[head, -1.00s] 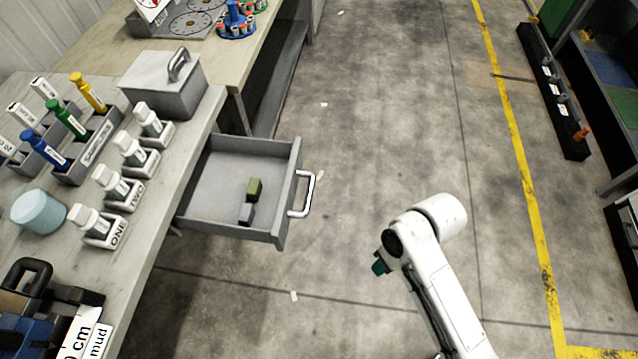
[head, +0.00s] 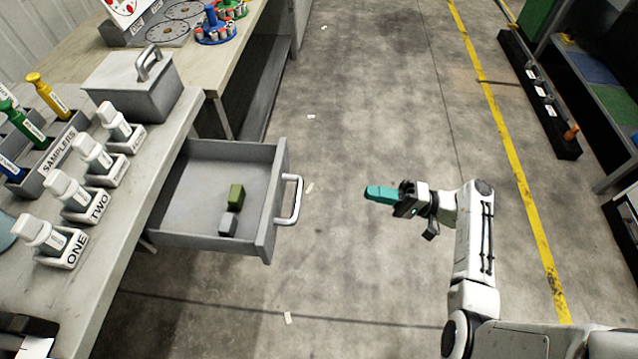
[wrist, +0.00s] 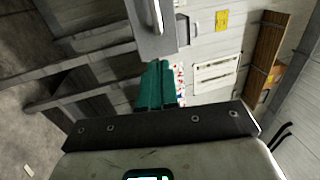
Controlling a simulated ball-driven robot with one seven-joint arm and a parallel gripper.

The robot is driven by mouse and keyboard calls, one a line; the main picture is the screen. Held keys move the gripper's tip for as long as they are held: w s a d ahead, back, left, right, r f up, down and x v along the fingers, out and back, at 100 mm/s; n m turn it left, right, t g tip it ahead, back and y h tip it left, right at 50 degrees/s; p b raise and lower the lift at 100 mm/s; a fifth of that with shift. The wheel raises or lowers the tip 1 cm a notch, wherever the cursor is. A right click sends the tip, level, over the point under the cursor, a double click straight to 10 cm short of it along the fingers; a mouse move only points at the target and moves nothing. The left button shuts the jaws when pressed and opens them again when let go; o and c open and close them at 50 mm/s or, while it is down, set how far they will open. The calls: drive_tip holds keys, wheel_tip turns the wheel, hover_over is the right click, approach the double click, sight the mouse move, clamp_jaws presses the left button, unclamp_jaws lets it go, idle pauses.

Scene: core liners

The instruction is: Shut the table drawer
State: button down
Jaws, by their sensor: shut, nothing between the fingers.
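The table drawer (head: 268,215) is pulled out from the table, its front facing right with a pale bar handle (head: 292,199). Inside lie a green block (head: 236,196) and a grey block (head: 228,222). My gripper (head: 372,193), with teal fingers, is shut and empty. It is to the right of the handle, apart from it, pointing left toward the drawer. In the wrist view the teal fingers (wrist: 156,82) are together, and a grey panel with a pale bar at the top looks like the drawer front and handle (wrist: 157,14).
The table top (head: 118,215) holds labelled bottles in stands, samplers in a rack (head: 55,140) and a lidded grey box (head: 135,85). Open floor (head: 370,130) lies right of the drawer. A low black rack (head: 540,95) stands at the far right.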

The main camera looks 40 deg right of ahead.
sight(220, 181)
drive_tip(key=p+x, duration=0.2)
drive_tip(key=x, duration=1.1)
drive_tip(key=shift+w+a, duration=0.2)
drive_tip(key=shift+a, duration=0.05)
drive_tip(key=f+b+x, duration=0.1)
drive_tip(key=b+x, duration=0.2)
drive_tip(key=x, duration=0.4)
drive_tip(key=f+b+x, duration=0.2)
drive_tip(key=x, duration=0.5)
drive_tip(key=f+b+x, duration=0.1)
drive_tip(key=b+x, duration=0.2)
drive_tip(key=x, duration=0.5)
drive_tip(key=shift+w+a+f+b, duration=0.3)
drive_tip(key=shift+a+f+b, duration=0.05)
drive_tip(key=shift+f, duration=0.05)
drive_tip(key=shift+w+a, duration=0.35)
drive_tip(key=shift+w, duration=0.05)
drive_tip(key=shift+w+r, duration=0.1)
drive_tip(key=shift+r, duration=0.2)
